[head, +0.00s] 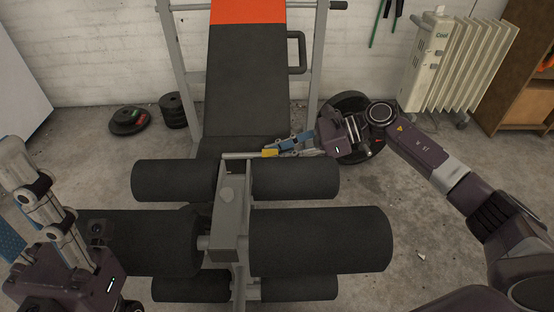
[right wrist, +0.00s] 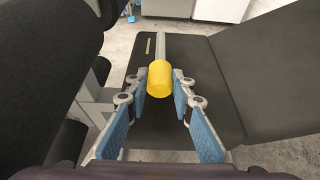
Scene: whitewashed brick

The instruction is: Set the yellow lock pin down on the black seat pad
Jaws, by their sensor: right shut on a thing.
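The yellow lock pin (head: 269,153) is held by my right gripper (head: 280,150). Its rod points left in the head view, above the seat end of the bench. In the right wrist view the yellow knob (right wrist: 159,80) sits between the two blue finger pads, with the grey rod running away from it. The black seat pad (right wrist: 200,128) lies below the fingers there; whether the pin touches it I cannot tell. In the head view only a strip of the seat pad (head: 210,146) shows behind the rollers. My left gripper (head: 28,205) is at the lower left, away from the pin.
Black foam rollers (head: 320,240) on a grey post (head: 231,215) stand in front of the seat. The black backrest (head: 245,85) rises behind it between grey uprights. Weight plates (head: 128,120) lie on the floor. A white heater (head: 455,65) stands at the back right.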

